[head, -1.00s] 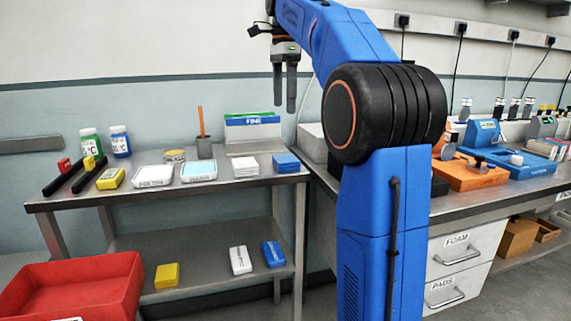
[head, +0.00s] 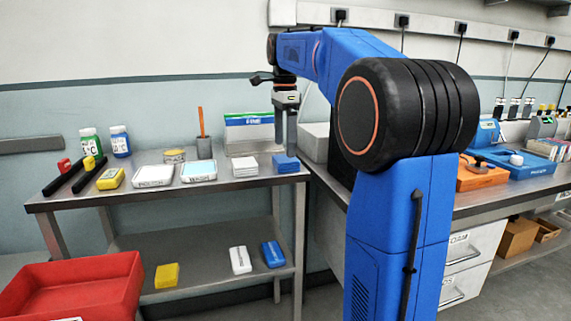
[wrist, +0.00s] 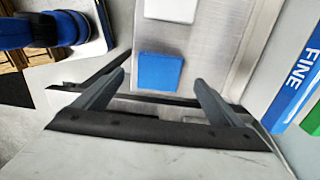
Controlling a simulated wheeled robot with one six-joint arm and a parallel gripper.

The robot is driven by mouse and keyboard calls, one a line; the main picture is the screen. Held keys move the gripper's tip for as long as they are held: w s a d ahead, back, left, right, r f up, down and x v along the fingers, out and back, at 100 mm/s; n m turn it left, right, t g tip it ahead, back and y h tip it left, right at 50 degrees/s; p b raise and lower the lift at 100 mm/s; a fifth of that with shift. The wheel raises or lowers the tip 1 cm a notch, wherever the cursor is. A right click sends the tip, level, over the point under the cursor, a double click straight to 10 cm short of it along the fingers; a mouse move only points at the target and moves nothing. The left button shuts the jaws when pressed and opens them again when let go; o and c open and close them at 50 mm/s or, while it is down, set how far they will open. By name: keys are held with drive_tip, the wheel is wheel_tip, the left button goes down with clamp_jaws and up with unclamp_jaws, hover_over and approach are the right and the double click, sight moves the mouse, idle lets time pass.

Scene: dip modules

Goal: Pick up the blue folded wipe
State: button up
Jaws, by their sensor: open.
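The blue folded wipe (head: 286,164) lies as a small flat square stack at the right end of the metal table's top in the head view. In the wrist view the blue wipe (wrist: 160,71) shows between and beyond my fingertips, apart from them. My gripper (head: 285,148) points down above the wipe in the head view, and its fingers partly overlap it there. In the wrist view my gripper (wrist: 158,80) is open with nothing between its fingers.
A white folded stack (head: 245,167) lies just left of the blue wipe. A green, white and blue box (head: 249,134) stands behind. White trays (head: 199,171), bottles and a pencil cup (head: 204,148) are farther left. A grey-white box (head: 314,141) stands to the right.

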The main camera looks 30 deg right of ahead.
sight(285, 163)
drive_tip(key=shift+d+f, duration=0.15)
drive_tip(key=shift+f, duration=2.4)
drive_tip(key=c, duration=1.1)
